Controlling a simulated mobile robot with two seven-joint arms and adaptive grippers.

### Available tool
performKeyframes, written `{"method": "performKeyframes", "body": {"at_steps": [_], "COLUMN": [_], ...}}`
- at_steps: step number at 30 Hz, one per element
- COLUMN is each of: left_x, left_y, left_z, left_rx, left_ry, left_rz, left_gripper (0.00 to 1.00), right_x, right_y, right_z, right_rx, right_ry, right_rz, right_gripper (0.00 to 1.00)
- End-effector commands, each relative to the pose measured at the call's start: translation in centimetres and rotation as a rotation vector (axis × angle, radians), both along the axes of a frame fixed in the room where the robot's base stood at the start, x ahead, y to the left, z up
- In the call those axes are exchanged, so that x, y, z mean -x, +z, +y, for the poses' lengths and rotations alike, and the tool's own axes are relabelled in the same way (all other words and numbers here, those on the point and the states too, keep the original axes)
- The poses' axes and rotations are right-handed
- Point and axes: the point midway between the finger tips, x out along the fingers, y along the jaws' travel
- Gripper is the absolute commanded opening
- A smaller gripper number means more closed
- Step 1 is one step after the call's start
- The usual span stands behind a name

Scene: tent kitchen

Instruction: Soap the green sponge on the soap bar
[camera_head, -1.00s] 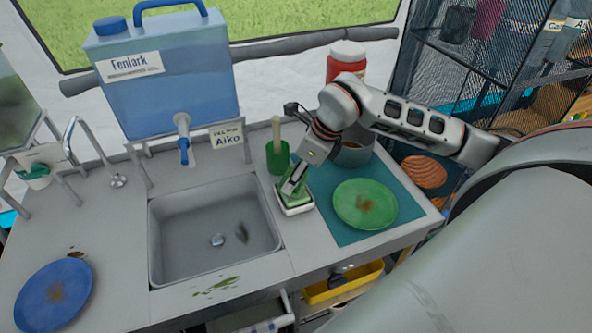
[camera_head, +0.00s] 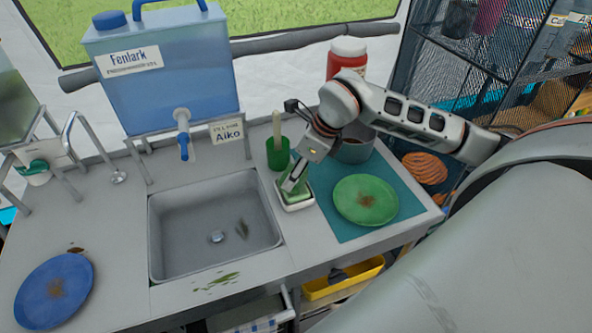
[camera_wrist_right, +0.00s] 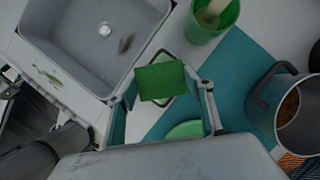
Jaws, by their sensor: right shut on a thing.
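My right gripper (camera_head: 292,184) is shut on the green sponge (camera_wrist_right: 160,83), which sits between the two fingers in the right wrist view. The sponge is right over a small white dish (camera_head: 297,208) on the counter, between the sink and the teal mat. In the right wrist view the sponge covers most of the dish. My left gripper is not in view.
A green cup (camera_head: 278,154) with a wooden-handled tool stands just behind the dish. The sink (camera_head: 190,250) is to the left. A dirty green plate (camera_head: 350,190) and a metal pot (camera_head: 356,150) are to the right. A dirty blue plate (camera_head: 40,300) lies far left.

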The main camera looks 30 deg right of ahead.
Motion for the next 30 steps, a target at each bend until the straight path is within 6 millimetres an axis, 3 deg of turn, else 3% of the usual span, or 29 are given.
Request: {"method": "performKeyframes", "body": {"at_steps": [30], "left_x": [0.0], "left_y": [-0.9], "left_z": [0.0], "left_rx": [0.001], "left_ry": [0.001], "left_rz": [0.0], "left_gripper": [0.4], "right_x": [0.0], "right_y": [-1.1], "right_z": [0.0], "right_rx": [0.0], "right_ry": [-0.001], "right_rz": [0.0], "right_gripper": [0.34]}}
